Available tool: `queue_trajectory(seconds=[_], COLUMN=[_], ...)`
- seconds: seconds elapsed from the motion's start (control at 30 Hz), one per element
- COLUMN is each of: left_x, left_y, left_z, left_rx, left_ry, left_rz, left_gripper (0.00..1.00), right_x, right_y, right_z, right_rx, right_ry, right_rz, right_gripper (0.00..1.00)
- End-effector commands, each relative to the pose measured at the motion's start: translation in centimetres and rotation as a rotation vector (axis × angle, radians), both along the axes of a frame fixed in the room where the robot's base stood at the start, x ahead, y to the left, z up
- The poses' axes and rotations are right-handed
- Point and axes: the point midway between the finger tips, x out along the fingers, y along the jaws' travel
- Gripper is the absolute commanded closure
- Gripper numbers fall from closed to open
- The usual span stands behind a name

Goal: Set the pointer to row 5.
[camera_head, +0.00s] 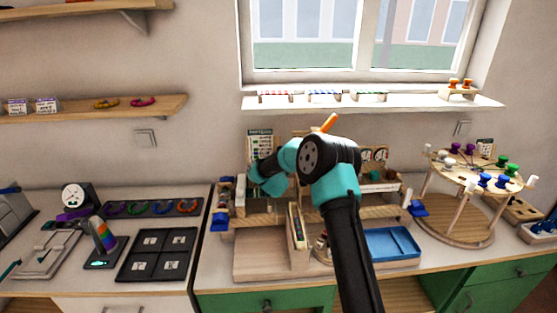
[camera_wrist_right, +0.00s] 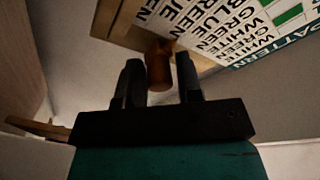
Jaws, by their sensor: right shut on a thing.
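The pattern board (camera_head: 260,146) stands upright against the wall behind the bench, a white card with a dark green heading. The right wrist view shows it close up and turned over, with rows of colour words (camera_wrist_right: 215,32) and a wooden edge. A brown wooden pointer knob (camera_wrist_right: 160,74) sits at this edge. My right gripper (camera_wrist_right: 159,63) has one finger on each side of the knob and is shut on it. In the head view my right arm hides the gripper's fingers and the knob. I cannot tell which row the pointer marks. My left gripper is not in view.
A wooden rack with blue side pieces (camera_head: 219,224) and a blue tray (camera_head: 392,244) are around my arm. A round peg stand (camera_head: 462,225) with coloured spools is at right. A black mat with tiles (camera_head: 157,254) is at left. The window sill (camera_head: 400,100) is above.

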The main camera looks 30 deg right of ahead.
Motion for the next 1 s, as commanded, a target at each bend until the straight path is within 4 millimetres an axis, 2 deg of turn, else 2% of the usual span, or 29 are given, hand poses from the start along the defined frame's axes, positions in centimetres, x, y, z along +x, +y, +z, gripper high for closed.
queue_trajectory(seconds=[0.17,0.37,0.57,0.6,0.8,1.0], left_x=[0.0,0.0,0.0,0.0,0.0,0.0], left_y=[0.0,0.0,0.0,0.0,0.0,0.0], left_z=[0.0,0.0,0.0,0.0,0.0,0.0], left_rx=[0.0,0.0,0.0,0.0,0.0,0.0], left_ry=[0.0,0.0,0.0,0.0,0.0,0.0], left_rz=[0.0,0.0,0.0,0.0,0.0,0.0], left_gripper=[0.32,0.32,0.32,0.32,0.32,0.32], right_x=[0.0,0.3,0.3,0.3,0.3,0.3], right_y=[0.0,-0.2,-0.2,-0.2,-0.2,-0.2], right_z=[0.1,1.7,1.7,1.7,1.6,1.6], right_rx=[-0.001,-0.002,-0.003,-0.004,-0.003,-0.002], right_ry=[0.001,-0.002,0.001,0.001,0.001,0.001], right_rz=[0.0,-0.003,-0.003,-0.003,-0.002,-0.002], right_gripper=[1.0,1.0,1.0,0.66,0.5,0.5])
